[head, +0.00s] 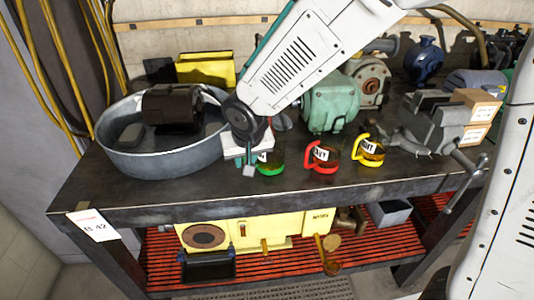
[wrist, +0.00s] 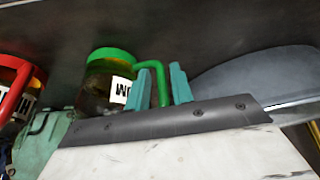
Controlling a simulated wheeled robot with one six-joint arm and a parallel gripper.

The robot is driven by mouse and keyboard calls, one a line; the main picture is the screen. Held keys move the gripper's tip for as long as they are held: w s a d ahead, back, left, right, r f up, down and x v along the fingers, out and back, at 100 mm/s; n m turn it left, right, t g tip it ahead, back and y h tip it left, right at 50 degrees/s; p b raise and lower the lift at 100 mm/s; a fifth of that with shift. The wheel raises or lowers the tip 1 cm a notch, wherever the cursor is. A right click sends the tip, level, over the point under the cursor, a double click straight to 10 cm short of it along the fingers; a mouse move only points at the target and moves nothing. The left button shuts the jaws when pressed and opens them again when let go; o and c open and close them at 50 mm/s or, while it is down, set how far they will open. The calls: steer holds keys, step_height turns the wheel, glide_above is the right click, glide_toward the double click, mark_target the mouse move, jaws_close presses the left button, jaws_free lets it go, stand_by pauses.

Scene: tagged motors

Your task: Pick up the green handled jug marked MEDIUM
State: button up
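The green handled jug (head: 272,161) stands on the workbench, partly hidden by my arm in the head view. In the wrist view the jug (wrist: 104,82) has a green rim, a dark amber body and a white label; only part of its lettering shows, so I cannot read the whole word. My gripper (wrist: 164,80) is at the jug's handle side. Its two teal fingers stand apart with the green handle between them, and small gaps seem to show beside the handle. In the head view my gripper (head: 247,165) is low over the bench, left of the jug.
A red jug (head: 321,158) and a yellow jug (head: 369,151) stand to the right. A round metal tub (head: 150,164) holding a dark motor (head: 172,108) is close on the left. A green pump (head: 332,103) stands behind, a vise (head: 436,122) further right. The bench's front strip is clear.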

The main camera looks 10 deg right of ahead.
jaws_close()
steer(key=shift+r, duration=0.1)
steer(key=s+d+r, duration=0.2)
steer(key=s, duration=0.5)
steer(key=s+d+r, duration=0.2)
steer(key=s+r, duration=0.1)
steer(key=s, duration=0.5)
steer(key=shift+s, duration=0.2)
stand_by(0.6)
stand_by(0.4)
